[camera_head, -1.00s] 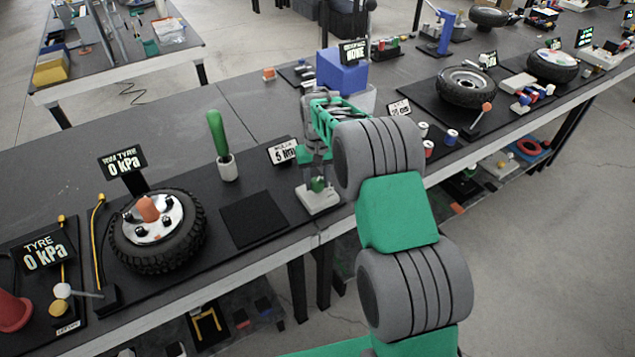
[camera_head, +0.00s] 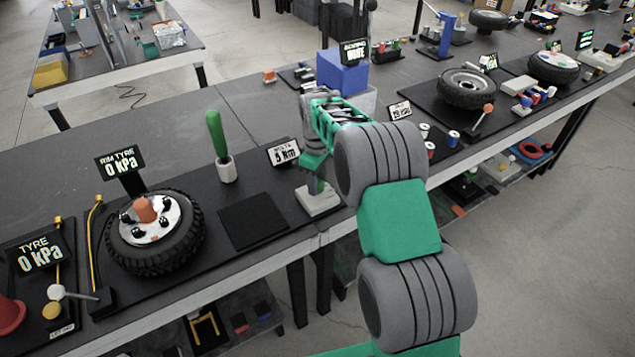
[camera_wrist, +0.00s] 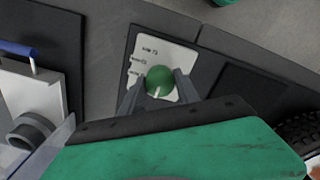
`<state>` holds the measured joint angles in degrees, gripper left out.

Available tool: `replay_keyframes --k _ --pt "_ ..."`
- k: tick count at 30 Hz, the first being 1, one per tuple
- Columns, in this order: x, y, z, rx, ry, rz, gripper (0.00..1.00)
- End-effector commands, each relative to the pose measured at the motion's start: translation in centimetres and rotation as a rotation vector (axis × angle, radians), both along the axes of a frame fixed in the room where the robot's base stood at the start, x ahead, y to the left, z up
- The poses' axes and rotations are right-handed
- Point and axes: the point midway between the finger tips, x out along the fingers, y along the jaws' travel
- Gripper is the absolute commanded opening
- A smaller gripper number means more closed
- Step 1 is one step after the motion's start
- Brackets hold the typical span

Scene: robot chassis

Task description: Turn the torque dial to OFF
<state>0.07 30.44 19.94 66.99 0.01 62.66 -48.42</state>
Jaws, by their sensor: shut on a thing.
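The torque dial is a green round knob (camera_wrist: 160,79) with a white pointer line, on a white plate (camera_wrist: 177,55) with small printed labels. In the wrist view my gripper (camera_wrist: 158,88) has one finger on each side of the knob, shut on it. The pointer line aims down and slightly left in that view. The labels are too small to read surely. In the head view the plate (camera_head: 318,203) sits near the table's front edge, with the knob (camera_head: 316,186) mostly hidden by my gripper (camera_head: 316,178). A small sign (camera_head: 283,152) beside it carries a reading in Nm.
A green-handled tool (camera_head: 219,145) stands in a white holder left of the sign. A black square mat (camera_head: 253,220) and a tyre (camera_head: 155,232) lie further left. A blue box (camera_head: 342,72) stands behind my arm.

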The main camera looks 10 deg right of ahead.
Motion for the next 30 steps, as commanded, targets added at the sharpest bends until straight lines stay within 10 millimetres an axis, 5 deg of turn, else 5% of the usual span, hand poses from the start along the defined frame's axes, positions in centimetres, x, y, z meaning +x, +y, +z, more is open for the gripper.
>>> replay_keyframes --k 20,21,30 --pt "0.11 0.01 0.15 0.000 -0.004 0.077 0.00" --pt "0.11 0.01 0.15 0.000 -0.004 0.076 0.39" --pt "0.05 0.00 0.07 0.000 -0.001 0.075 0.59"
